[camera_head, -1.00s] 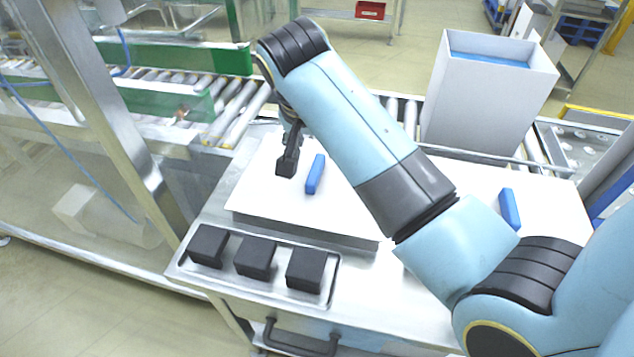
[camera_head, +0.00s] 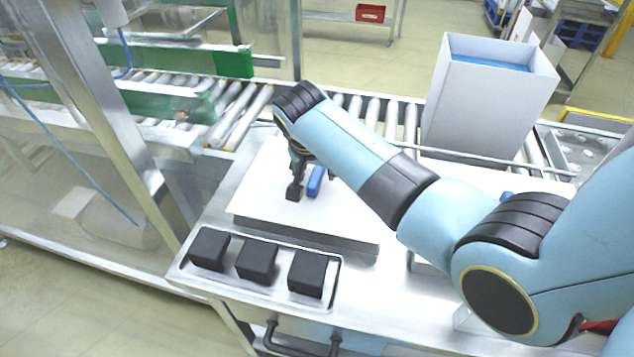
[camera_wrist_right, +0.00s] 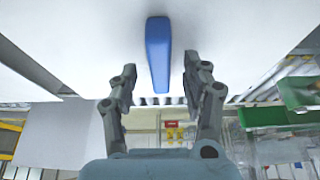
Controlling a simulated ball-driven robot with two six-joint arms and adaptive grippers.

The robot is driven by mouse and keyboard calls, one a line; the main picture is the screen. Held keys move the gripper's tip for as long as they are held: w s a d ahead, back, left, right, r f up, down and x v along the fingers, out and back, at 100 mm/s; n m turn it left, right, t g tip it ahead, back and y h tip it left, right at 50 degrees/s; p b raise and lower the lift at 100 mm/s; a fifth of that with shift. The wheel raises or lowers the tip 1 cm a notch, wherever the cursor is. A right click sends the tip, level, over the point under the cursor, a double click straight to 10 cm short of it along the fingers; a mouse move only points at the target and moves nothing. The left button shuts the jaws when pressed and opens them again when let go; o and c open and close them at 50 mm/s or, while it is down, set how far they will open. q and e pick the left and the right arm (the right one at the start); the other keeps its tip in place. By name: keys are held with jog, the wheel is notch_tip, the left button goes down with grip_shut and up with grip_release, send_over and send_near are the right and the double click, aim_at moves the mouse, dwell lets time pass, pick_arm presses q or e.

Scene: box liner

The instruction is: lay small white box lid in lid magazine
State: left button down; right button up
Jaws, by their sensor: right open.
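A white lid (camera_head: 265,205) with a blue grip bar (camera_head: 315,182) lies flat on top of a low grey stack or holder at the left of the steel table. My right gripper (camera_head: 296,190) is just beside the blue bar, low over the white surface. In the right wrist view the open fingers (camera_wrist_right: 158,85) stand on either side of the near end of the blue bar (camera_wrist_right: 158,50), with nothing between them held. A second white lid, with a blue bar (camera_head: 507,196), is mostly hidden behind my right arm. My left gripper is not in view.
Several black blocks (camera_head: 257,260) sit in a tray at the table's front left. A tall white box (camera_head: 478,110) with blue inside stands on the roller conveyor (camera_head: 372,112) behind. A steel post (camera_head: 110,120) rises at the left.

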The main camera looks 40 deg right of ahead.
jog(key=shift+f, duration=0.25)
dwell(0.4)
jog(key=shift+c, duration=0.4)
grip_shut()
